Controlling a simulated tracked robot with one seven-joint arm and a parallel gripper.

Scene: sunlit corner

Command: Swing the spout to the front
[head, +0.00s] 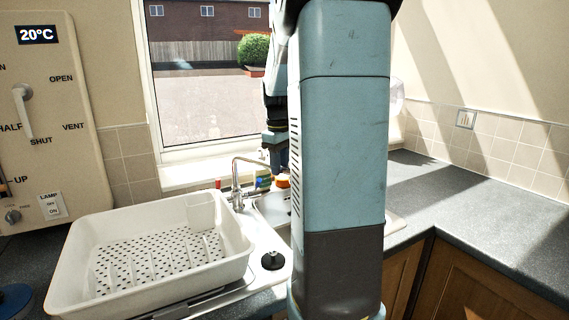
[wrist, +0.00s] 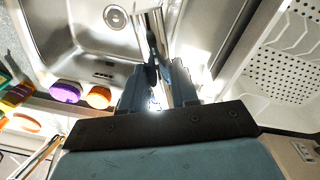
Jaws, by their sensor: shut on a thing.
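The chrome tap (head: 236,185) stands at the back of the steel sink. In the head view its spout (head: 250,160) reaches to the right from the top of the upright, and its far end is hidden by my arm. In the wrist view the shiny spout (wrist: 151,22) runs over the sink basin (wrist: 75,45) and down between my fingers. My gripper (wrist: 165,70) is shut on the spout. In the head view the gripper is mostly hidden behind my arm.
A white dish rack (head: 110,285) stands left of the sink, with a black stopper (head: 272,261) beside it. Purple (wrist: 65,92) and orange (wrist: 98,97) round things sit at the sink's edge. A control panel (head: 55,120) stands far left. The right worktop (head: 450,190) is clear.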

